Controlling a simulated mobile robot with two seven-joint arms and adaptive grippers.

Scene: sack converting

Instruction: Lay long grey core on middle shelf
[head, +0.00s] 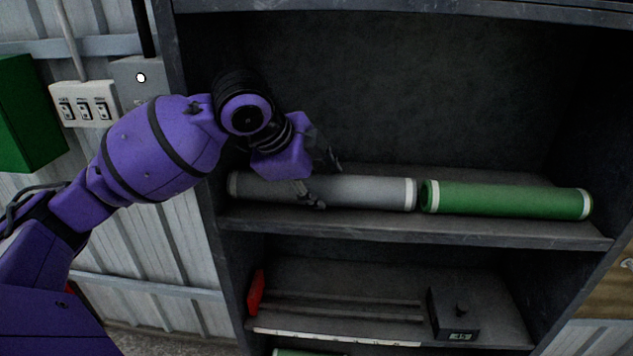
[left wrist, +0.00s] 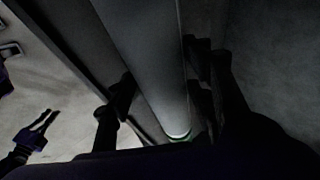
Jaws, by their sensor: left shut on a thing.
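The long grey core (head: 365,192), with white bands at its ends, lies lengthwise along the left part of the middle shelf (head: 420,229). It appears to rest on the board. My left gripper (head: 323,184) reaches in from the left and is shut on the core left of its middle. In the left wrist view the grey core (left wrist: 145,60) runs between my left gripper's dark fingers (left wrist: 160,88). My right gripper (left wrist: 42,122) shows small at the lower left of the left wrist view, with its fingers apart and empty; it is outside the head view.
A green core (head: 505,200) lies end to end with the grey one, close to its right end. The shelf unit's left side wall (head: 205,190) stands near my left arm. The lower shelf holds a black box (head: 453,318) and a red piece (head: 256,291). Space above the cores is clear.

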